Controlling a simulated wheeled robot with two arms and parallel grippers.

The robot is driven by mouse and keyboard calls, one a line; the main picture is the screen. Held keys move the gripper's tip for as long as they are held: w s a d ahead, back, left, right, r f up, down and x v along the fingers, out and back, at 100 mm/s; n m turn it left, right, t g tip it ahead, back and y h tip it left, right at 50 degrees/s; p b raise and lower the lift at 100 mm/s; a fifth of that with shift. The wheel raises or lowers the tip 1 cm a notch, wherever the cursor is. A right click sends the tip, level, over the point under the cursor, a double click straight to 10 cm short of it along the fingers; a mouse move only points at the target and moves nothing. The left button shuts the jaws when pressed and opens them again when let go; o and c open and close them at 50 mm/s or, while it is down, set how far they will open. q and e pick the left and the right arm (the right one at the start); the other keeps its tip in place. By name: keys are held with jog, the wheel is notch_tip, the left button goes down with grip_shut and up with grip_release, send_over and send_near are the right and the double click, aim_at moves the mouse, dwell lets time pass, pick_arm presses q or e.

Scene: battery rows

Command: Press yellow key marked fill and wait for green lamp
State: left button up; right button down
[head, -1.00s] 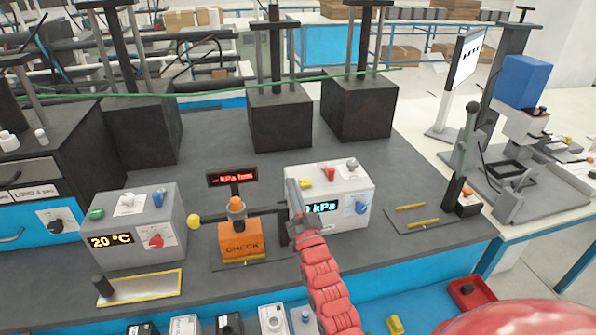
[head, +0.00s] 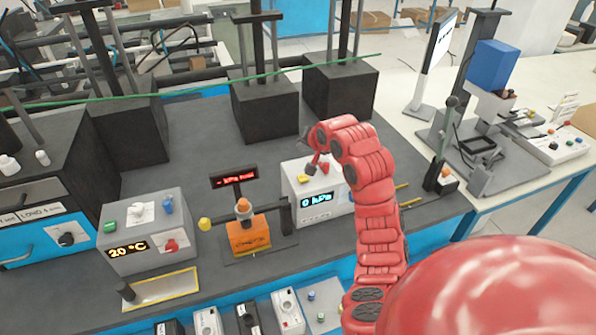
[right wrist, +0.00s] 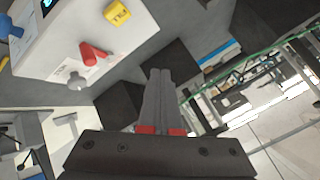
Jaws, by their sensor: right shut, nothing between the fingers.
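The white box (head: 318,207) with a lit "0 kPa" display (head: 316,200) stands on the dark bench. Its yellow key (head: 303,179) is on the top left; in the right wrist view the yellow key (right wrist: 118,12) bears dark lettering. A red control (right wrist: 92,55) and a grey knob (right wrist: 78,80) are beside it. My right gripper (head: 304,134) is small and partly hidden by its arm, above and behind the box. In the right wrist view its fingers (right wrist: 158,75) are shut, empty and apart from the keys. I cannot make out a lit green lamp. My left gripper is not in view.
An orange block (head: 248,236) with a red-lit display (head: 234,178) stands left of the box. A "20 °C" box (head: 148,235) is further left. Black blocks with posts (head: 265,108) stand behind. A lever stand (head: 440,178) is at the right.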

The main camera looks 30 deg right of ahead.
aim_at(304, 180)
jog(key=shift+s+d+r, duration=0.1)
jog(key=shift+s+r, duration=0.05)
jog(key=shift+s, duration=0.15)
jog(key=shift+f+b, duration=1.4)
jog(key=shift+f, duration=3)
jog(key=shift+f, duration=0.1)
jog(key=shift+f, duration=0.3)
jog(key=shift+f+b, duration=0.3)
jog(key=shift+f, duration=0.15)
jog(key=shift+r, duration=0.1)
jog(key=shift+r+p, duration=0.4)
jog(key=shift+r, duration=0.35)
